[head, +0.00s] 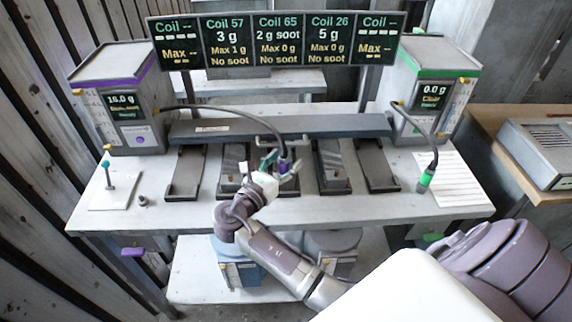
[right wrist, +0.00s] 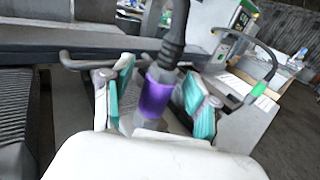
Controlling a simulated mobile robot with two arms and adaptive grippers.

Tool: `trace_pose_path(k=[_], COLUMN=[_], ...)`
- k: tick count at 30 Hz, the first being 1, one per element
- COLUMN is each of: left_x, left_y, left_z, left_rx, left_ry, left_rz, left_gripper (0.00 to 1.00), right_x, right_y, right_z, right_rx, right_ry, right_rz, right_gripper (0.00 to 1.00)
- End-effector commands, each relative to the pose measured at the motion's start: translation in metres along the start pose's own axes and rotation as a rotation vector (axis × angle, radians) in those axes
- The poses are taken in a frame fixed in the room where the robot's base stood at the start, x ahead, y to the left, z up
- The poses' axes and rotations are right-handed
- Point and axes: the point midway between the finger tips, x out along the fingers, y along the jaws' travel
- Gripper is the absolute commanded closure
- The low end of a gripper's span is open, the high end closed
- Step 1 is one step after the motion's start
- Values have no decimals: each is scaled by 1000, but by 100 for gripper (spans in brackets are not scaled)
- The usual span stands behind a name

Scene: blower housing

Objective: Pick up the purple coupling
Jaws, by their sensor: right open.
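The purple coupling (head: 284,167) is at the end of a dark hose, above the middle of the bench. In the right wrist view the purple coupling (right wrist: 157,93) stands roughly upright, with the black hose rising from its top. My right gripper (head: 277,164) is open around it. In the right wrist view, one teal-padded finger of my right gripper (right wrist: 161,97) is on each side of the coupling, with visible gaps. The coupling's lower end is partly hidden by the gripper body. My left gripper is not in view.
A purple-topped unit (head: 122,95) stands left, and a green-topped unit (head: 425,85) stands right. A green coupling (head: 426,178) hangs at the right by a white sheet (head: 452,185). Dark trays (head: 186,172) line the bench below a grey bar (head: 350,126). Readout panels (head: 278,40) stand behind.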

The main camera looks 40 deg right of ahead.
Motion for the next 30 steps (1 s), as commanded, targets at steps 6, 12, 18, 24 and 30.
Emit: trace_pose_path(k=[6,12,18,24,30], left_x=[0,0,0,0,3], left_y=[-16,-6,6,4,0], left_z=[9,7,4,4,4], left_rx=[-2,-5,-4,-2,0], left_ry=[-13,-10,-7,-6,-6], left_rz=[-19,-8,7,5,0], left_gripper=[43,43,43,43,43], right_x=[0,1,1,1,1], right_y=[0,0,0,0,0], right_z=[0,0,0,5,29], right_rx=[0,0,0,3,7], right_ry=[0,0,-1,-1,-1], right_rz=[0,0,0,0,0], right_gripper=[73,100,100,100,100])
